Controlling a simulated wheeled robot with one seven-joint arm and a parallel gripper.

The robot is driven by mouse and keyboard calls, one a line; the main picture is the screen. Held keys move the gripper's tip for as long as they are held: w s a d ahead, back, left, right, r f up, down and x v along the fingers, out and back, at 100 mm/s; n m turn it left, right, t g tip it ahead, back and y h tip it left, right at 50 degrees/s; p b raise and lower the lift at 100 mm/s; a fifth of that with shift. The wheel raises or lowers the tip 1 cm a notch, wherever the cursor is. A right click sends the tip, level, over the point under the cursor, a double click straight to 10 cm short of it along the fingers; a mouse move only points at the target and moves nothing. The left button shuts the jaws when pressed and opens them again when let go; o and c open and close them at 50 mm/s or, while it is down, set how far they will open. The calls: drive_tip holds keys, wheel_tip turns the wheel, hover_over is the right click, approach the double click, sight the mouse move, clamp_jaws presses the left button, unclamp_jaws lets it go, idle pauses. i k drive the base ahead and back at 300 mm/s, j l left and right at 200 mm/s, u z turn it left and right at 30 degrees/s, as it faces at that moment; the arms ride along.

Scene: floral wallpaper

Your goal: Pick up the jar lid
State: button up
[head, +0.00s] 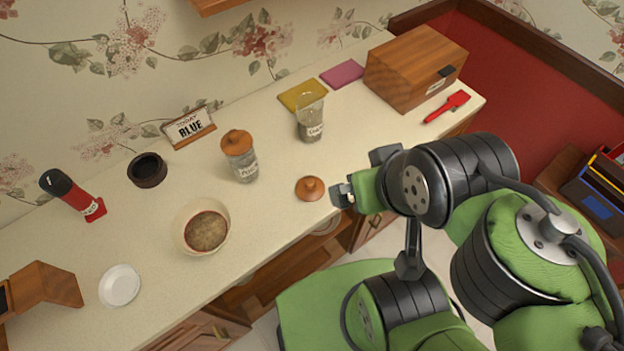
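A round wooden jar lid (310,189) with a small knob lies flat on the counter near its front edge. An open glass jar (310,122) with a label stands behind it. A second glass jar (243,167) to the left has a similar wooden lid (237,143) on top. My gripper (342,194) is just right of the loose lid, at the counter's front edge, apart from it in the picture. Its fingers are small and partly hidden by the wrist, so whether they are open cannot be told. I see nothing held in it.
A bowl (187,231) with brown contents, a dark cup (147,170), a white plate (119,286) and a red-black torch-like object (73,194) stand left. A wooden box (411,70) and red scraper (447,107) are at right. Counter (270,215) around the loose lid is clear.

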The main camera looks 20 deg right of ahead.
sight(310, 188)
drive_tip(key=k+j+u, duration=0.1)
drive_tip(key=j+u, duration=0.15)
drive_tip(key=u, duration=0.15)
drive_tip(key=j+u, duration=0.6)
drive_tip(key=u, duration=0.15)
